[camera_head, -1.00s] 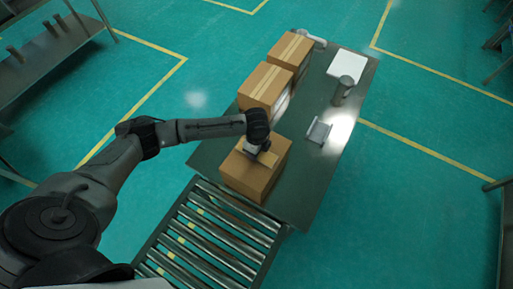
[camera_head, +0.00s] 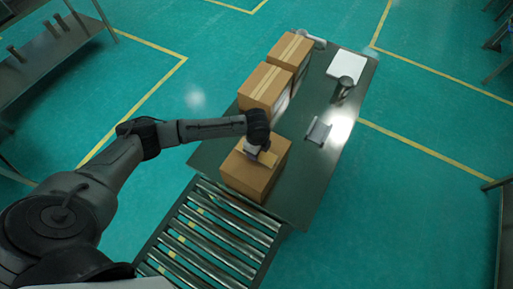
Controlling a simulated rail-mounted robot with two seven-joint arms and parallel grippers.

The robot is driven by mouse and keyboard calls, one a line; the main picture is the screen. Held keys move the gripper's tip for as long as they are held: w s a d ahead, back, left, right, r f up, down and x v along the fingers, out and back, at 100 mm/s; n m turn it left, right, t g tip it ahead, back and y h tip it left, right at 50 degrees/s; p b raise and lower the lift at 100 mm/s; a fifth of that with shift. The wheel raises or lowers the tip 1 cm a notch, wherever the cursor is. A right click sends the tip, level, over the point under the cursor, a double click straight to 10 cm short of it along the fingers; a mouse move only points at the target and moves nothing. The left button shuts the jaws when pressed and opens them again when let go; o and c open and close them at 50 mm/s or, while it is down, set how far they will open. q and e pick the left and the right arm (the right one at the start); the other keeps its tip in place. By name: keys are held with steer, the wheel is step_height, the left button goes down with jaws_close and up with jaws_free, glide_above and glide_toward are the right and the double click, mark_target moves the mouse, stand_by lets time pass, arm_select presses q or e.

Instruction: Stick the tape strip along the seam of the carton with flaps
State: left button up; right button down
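The nearest carton (camera_head: 252,178) stands on the table at the end of the roller conveyor. Its top is partly covered by my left arm, so I cannot make out its whole seam. My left gripper (camera_head: 262,156) is at the top of this carton, pointing down. A small tan piece, perhaps the tape strip (camera_head: 268,159), shows at the gripper. The fingers are too small and hidden to tell whether they are open or shut. My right gripper is not in view.
Two taped cartons (camera_head: 265,88) (camera_head: 290,50) stand behind on the dark table (camera_head: 310,180). A grey bracket-like holder (camera_head: 318,131), a cylindrical device (camera_head: 343,86) and a white panel (camera_head: 347,65) are on the right. A roller conveyor (camera_head: 213,235) adjoins the front.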

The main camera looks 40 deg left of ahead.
arm_select(q)
steer(key=o, duration=1)
steer(key=shift+c, duration=0.2)
steer(key=shift+r, duration=0.1)
steer(key=shift+r+p, duration=2)
steer(key=shift+p, duration=0.35)
step_height(320, 180, up, 4)
steer(key=p, duration=0.4)
steer(key=shift+f, duration=0.1)
